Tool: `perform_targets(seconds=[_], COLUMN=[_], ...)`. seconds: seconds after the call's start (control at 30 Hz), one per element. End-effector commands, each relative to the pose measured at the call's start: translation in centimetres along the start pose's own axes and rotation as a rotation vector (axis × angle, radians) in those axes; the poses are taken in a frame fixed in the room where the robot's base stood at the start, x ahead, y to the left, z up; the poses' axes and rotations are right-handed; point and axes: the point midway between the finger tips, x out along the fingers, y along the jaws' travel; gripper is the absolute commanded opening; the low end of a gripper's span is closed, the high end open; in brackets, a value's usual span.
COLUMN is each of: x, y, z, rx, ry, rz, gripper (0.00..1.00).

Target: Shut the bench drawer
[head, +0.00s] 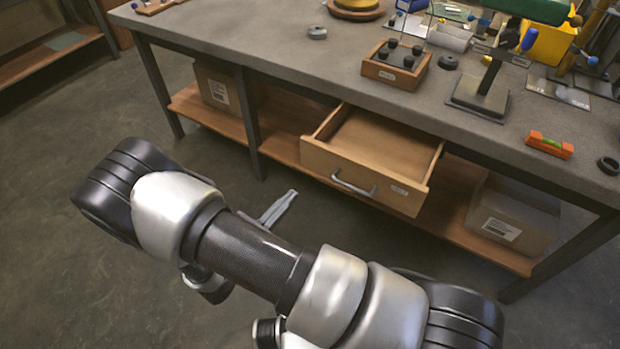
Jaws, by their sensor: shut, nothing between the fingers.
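The bench drawer (325,160) is a light wooden box under the grey bench top. It stands pulled out toward me, and the part of its inside that shows is empty. Its front has a grey bar handle (354,187) and a small label. My gripper (290,195) shows partly from behind my arm, to the left of the drawer front and apart from it. Its fingers are shut with nothing between them. My arm hides the rest of the gripper.
The bench (290,60) carries a wooden tray of dark knobs (395,65), a lamp stand (485,95) and an orange level (549,145). Cardboard boxes (515,215) sit on the lower shelf (275,145). The floor before the drawer is clear except for my arm.

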Motion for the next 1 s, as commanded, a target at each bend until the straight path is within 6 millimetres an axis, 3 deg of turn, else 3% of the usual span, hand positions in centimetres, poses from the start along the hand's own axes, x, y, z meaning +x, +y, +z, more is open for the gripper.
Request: perform_targets(seconds=[0.03,0.1,0.27,0.7,1.0], x=[-0.4,-0.6,0.6,9.6,13.0], y=[0.2,0.4,0.6,1.1,1.3], z=[-1.2,-1.8,-1.9,-1.7,-1.6], rx=[-0.021,-0.035,-0.040,-0.038,-0.039], ry=[-0.012,-0.021,-0.024,-0.023,-0.021], rz=[0.035,0.059,0.066,0.062,0.064], gripper=[0.00,0.00,0.00,0.00,0.00])
